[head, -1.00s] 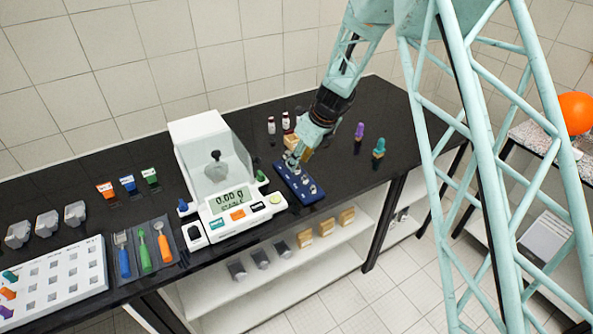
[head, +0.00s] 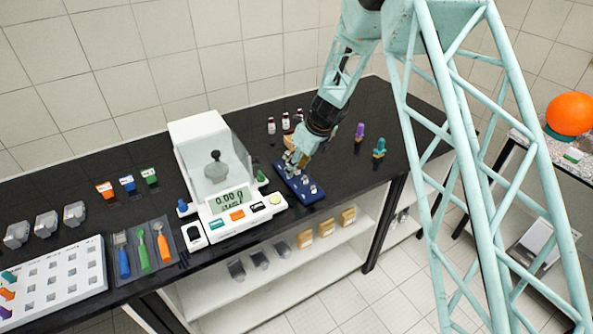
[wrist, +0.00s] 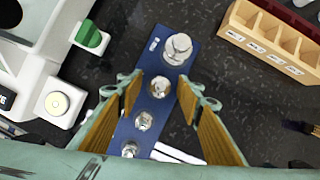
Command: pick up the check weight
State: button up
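A dark blue rack (head: 318,198) holds a row of shiny metal weights on the black bench, right of the balance. In the wrist view the rack (wrist: 153,62) runs top to bottom, with the largest weight (wrist: 177,48) at its far end. Smaller weights follow, among them a second weight (wrist: 160,86) and a third weight (wrist: 144,120). I cannot tell which is the check weight. My gripper (wrist: 162,92) is open, with its tan-padded fingers either side of the rack and the second weight between the tips.
The white balance (head: 222,212) stands close on the left, with a glass shield and a green-handled item (wrist: 90,37) beside it. A wooden divided box (wrist: 270,40) lies to the right in the wrist view. Purple (head: 359,131) and teal (head: 379,148) handled items stand farther right.

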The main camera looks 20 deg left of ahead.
jog(key=shift+c, duration=0.9)
jog(key=c, duration=0.8)
jog(key=shift+r, duration=0.15)
jog(key=shift+c, duration=0.4)
jog(key=shift+r+p, duration=0.3)
jog(key=shift+r, duration=1.45)
jog(key=shift+s+d+f, duration=0.1)
jog(key=shift+s+d, duration=0.1)
jog(key=shift+s, duration=0.1)
jog(key=s+d+b, duration=0.1)
jog(key=s+d, duration=0.3)
jog(key=s, duration=0.2)
jog(key=s+d+r+b, duration=0.1)
jog(key=s+d+b, duration=0.1)
jog(key=s+d, duration=0.2)
jog(key=s, duration=0.3)
jog(key=shift+r, duration=0.2)
